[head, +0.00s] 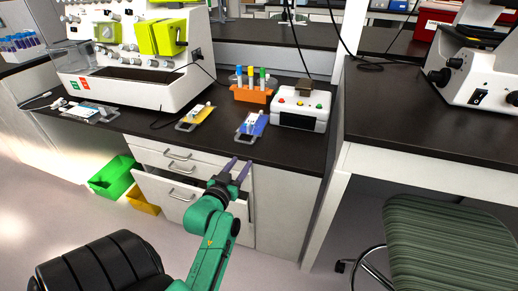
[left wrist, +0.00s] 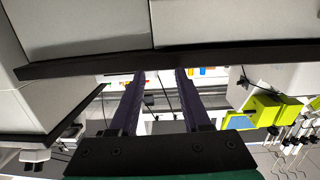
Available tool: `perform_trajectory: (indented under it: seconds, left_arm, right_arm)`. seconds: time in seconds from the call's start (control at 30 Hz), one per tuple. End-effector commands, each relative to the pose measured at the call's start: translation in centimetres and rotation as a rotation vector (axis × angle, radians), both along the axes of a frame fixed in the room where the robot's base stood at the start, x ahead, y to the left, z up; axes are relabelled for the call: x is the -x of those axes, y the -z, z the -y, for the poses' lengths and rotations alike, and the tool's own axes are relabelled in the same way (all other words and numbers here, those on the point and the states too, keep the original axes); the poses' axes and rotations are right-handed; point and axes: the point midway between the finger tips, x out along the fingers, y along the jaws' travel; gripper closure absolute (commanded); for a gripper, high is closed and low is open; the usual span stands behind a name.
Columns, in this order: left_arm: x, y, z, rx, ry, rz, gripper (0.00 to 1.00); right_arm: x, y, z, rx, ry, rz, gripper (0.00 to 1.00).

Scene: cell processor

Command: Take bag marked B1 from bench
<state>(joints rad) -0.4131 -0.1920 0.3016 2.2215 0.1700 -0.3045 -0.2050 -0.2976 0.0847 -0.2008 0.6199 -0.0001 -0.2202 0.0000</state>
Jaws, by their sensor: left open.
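Three small flat bags lie near the front of the black bench (head: 160,128) in the head view: a whitish one (head: 92,113) at left, a yellow one (head: 194,118) in the middle, and a blue one (head: 252,125) at right. Their markings are too small to read, so I cannot tell which is B1. My left gripper (head: 239,163) is open and empty at the bench's front, nearest the blue bag but apart from it. In the left wrist view, its two fingers (left wrist: 160,74) stand apart with nothing between them. My right gripper is not in view.
A white machine with green parts (head: 135,60) stands behind the bags. An orange tube rack (head: 252,93) and a white box with coloured buttons (head: 300,108) stand behind the blue bag. A drawer (head: 180,190) under the bench stands partly open. A green chair (head: 450,240) is at right.

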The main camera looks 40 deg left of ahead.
Motion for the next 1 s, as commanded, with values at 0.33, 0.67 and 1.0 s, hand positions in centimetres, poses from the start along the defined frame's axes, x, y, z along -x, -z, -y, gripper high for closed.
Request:
perform_trajectory:
  seconds: [0.33, 0.67, 1.0]
  left_arm:
    - [-3.2, -4.1, -3.0, -0.041, -0.039, 0.097, 0.53]
    - [-8.7, -4.1, -4.9, -0.04, -0.038, 0.093, 0.53]
    - [-12.5, -4.2, -6.2, -0.04, -0.038, 0.09, 0.53]
  right_arm:
    - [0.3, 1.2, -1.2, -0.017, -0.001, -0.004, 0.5]
    - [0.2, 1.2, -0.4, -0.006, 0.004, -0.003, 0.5]
    - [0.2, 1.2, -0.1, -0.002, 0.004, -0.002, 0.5]
